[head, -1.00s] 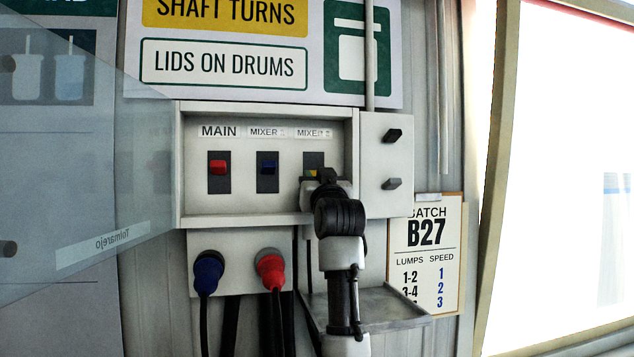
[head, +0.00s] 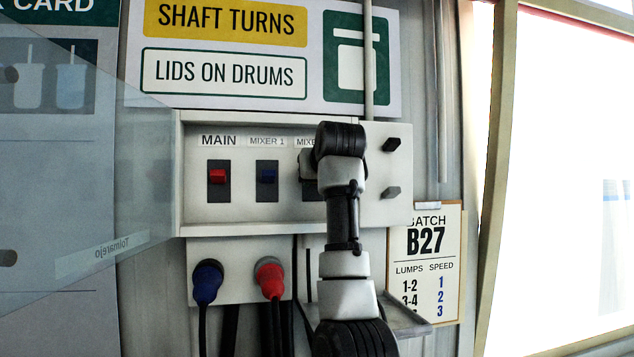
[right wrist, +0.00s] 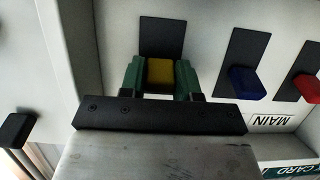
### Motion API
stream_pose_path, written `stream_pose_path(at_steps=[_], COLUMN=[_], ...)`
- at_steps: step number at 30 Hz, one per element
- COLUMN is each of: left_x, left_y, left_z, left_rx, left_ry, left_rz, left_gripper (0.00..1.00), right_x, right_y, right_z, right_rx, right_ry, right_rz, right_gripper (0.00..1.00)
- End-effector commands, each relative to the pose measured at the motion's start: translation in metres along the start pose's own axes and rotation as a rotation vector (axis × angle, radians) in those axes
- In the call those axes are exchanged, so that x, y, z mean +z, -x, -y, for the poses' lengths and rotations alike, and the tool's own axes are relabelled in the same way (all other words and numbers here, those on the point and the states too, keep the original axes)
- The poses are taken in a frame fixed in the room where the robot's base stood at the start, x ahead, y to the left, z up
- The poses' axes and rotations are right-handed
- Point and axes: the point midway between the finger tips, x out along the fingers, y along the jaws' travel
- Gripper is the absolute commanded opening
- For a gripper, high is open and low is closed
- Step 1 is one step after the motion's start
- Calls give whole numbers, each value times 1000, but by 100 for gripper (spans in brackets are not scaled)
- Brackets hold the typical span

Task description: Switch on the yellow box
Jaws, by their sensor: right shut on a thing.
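The yellow switch (right wrist: 160,71) sits on a black plate in the grey control panel, seen upside down in the right wrist view. My right gripper (right wrist: 160,78) has its green fingers on either side of the yellow switch and is shut on it. In the head view the right arm comes up from below to the panel's third switch place, under a partly covered mixer label. The yellow switch is hidden there behind my gripper and wrist. I cannot tell whether the switch is up or down. My left gripper is not in view.
A red switch (head: 217,176) under MAIN and a blue switch (head: 266,176) under MIXER 1 sit left of my arm. Two dark knobs (head: 391,144) stick out at right. Blue (head: 208,281) and red (head: 270,277) plugs hang below. A transparent pane (head: 80,190) stands at left.

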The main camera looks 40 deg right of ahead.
Motion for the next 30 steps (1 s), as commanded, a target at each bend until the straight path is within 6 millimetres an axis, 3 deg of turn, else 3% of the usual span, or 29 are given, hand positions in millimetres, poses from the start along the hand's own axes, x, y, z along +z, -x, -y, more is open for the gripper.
stream_pose_path(at_steps=[9,23,24,29,30], left_x=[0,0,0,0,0], left_y=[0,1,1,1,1], left_z=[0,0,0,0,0], left_rx=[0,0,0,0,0], left_ry=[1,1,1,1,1], left_rz=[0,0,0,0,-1], left_gripper=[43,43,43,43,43], right_x=[-7,-9,-9,-8,-8], right_y=[2,3,3,2,2], right_z=[0,-1,-1,0,0], right_rx=[0,0,0,0,0], right_ry=[-1,-2,-2,-1,-1], right_rz=[93,103,103,106,108], right_gripper=[8,8,33,57,57])
